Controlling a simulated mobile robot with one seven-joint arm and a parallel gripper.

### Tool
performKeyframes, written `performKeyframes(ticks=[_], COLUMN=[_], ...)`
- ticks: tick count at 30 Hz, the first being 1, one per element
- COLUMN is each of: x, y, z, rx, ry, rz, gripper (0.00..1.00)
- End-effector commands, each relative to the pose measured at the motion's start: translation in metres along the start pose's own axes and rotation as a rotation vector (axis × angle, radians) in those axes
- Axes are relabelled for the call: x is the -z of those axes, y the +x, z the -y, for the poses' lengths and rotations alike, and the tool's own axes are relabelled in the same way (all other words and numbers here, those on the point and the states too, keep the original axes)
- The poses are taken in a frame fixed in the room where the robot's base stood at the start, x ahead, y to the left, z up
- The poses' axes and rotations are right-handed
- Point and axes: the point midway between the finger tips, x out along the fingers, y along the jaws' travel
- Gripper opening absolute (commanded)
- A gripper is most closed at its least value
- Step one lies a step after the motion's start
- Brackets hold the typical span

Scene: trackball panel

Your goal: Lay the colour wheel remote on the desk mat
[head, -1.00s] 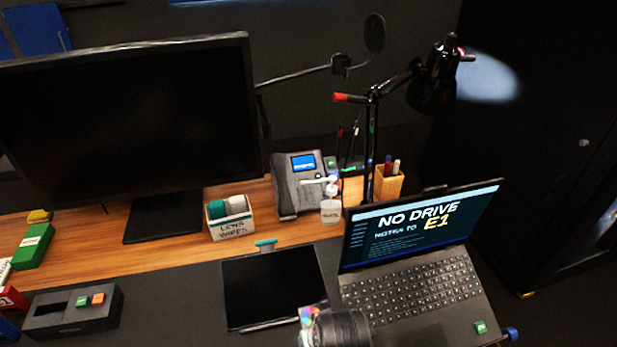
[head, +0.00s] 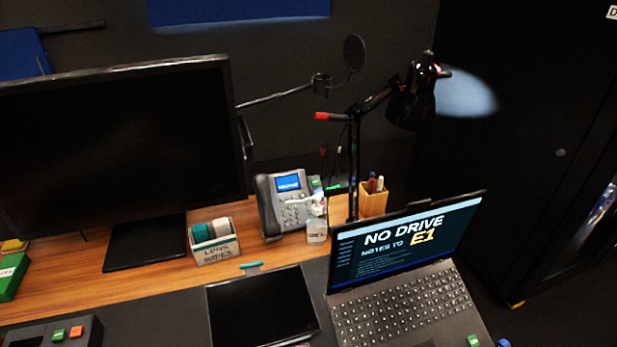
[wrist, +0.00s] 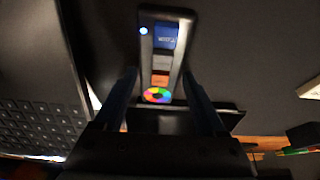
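The colour wheel remote (wrist: 163,62) shows in the wrist view as a long dark body with pale sides. It has a blue panel, grey and orange buttons, and a bright colour ring at its lower end. My gripper (wrist: 160,75) has its fingers apart on either side of the remote, with gaps beside its lower end; I see no clear contact. The desk mat (head: 165,322) is the dark surface along the front of the desk. In the head view my gripper is out of frame. Whether the remote touches the surface below cannot be told.
A black tablet (head: 262,308) lies on the mat. An open laptop (head: 405,305) stands close on its right. Behind are a wipes box (head: 215,248), a desk phone (head: 285,205) and a lamp (head: 412,100). A control box (head: 50,335) is at lower left, with bare mat between it and the tablet.

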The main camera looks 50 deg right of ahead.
Motion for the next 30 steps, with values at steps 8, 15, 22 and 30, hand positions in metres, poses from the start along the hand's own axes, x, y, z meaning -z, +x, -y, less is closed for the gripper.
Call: performKeyframes(ticks=[8,15,22,30], x=[0.0,0.002,0.003,0.002], y=[0.0,-0.009,-0.051,-0.103], z=[0.0,0.0,0.0,0.0], rx=[0.0,0.0,-0.001,0.0], ry=[0.0,0.0,0.0,-0.001], rz=[0.0,-0.001,-0.003,-0.001], gripper=[0.94,0.94,0.94,0.94])
